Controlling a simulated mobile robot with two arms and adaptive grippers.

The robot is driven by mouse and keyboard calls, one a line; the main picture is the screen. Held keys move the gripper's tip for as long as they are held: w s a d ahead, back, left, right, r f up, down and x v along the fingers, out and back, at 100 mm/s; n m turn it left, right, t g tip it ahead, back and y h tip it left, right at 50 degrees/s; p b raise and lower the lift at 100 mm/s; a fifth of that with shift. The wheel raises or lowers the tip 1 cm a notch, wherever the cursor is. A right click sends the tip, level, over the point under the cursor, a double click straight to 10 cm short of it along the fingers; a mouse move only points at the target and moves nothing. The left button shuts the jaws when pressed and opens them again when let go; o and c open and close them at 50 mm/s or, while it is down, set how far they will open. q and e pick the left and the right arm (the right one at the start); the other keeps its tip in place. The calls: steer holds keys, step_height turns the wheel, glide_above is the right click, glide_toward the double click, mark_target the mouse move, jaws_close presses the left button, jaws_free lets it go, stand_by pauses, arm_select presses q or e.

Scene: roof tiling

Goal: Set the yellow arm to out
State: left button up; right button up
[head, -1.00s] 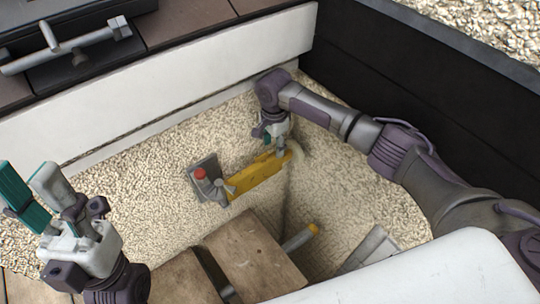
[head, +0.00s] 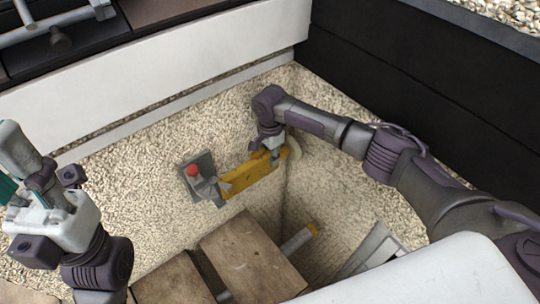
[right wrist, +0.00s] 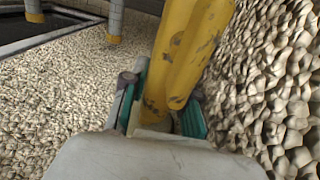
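The yellow arm (head: 250,175) runs from a grey wall bracket with a red knob (head: 192,171) up to the right, along the pebbled wall. My right gripper (head: 272,143) is at the far right end of the yellow arm, pointing down onto it. In the right wrist view the yellow arm (right wrist: 185,55) lies between the two teal finger pads; whether both press on it I cannot tell. My left gripper (head: 12,165) is at the left edge, partly cut off, its fingers apart and empty, away from the yellow arm.
A wooden board (head: 250,255) and a grey bar with a yellow tip (head: 298,240) lie below the yellow arm. A white beam (head: 160,70) crosses behind, and a black wall (head: 400,80) stands at the right. Pebbled wall lies close beside the right gripper.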

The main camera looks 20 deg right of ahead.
jaws_close()
steer(key=shift+s+p, duration=0.1)
steer(key=shift+p, duration=0.25)
